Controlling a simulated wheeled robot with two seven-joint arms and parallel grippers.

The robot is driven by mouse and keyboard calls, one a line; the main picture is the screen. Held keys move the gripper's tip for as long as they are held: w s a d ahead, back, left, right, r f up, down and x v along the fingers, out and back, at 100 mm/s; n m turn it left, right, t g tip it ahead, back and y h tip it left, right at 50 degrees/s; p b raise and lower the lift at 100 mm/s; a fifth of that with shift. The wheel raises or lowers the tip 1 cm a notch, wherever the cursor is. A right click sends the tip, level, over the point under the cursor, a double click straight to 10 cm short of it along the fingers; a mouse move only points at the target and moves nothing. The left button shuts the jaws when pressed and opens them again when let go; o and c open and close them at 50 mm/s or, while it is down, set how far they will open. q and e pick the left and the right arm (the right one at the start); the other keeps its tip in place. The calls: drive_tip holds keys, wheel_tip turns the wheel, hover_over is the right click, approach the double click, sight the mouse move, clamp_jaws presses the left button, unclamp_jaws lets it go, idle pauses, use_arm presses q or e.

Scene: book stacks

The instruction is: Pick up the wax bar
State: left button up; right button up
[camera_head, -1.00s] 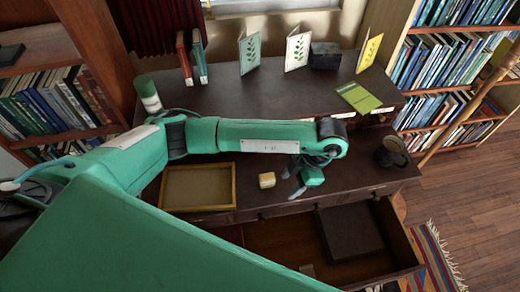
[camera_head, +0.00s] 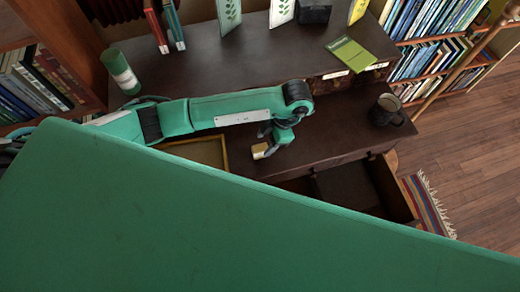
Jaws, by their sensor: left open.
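The wax bar (camera_head: 260,151) is a small pale yellow block on the dark desk, near its front edge and just right of the yellow-framed tray. My left gripper (camera_head: 264,143) is open, with its fingers down at the bar. One finger shows beside the bar's upper side. The fingers partly cover the bar, and I cannot tell whether they touch it. My right gripper is not in view.
The tray's yellow rim (camera_head: 225,154) shows behind my large green arm link. An open drawer (camera_head: 402,203) juts out below the desk. A mug (camera_head: 388,111) stands at the right and a green canister (camera_head: 123,72) at the left. Cards and books line the back.

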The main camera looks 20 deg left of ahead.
sight(261, 147)
use_arm(q)
drive_tip(key=shift+p+x, duration=0.5)
drive_tip(key=shift+x, duration=2.55)
drive_tip(key=shift+s, duration=0.1)
drive_tip(key=c, duration=1.1)
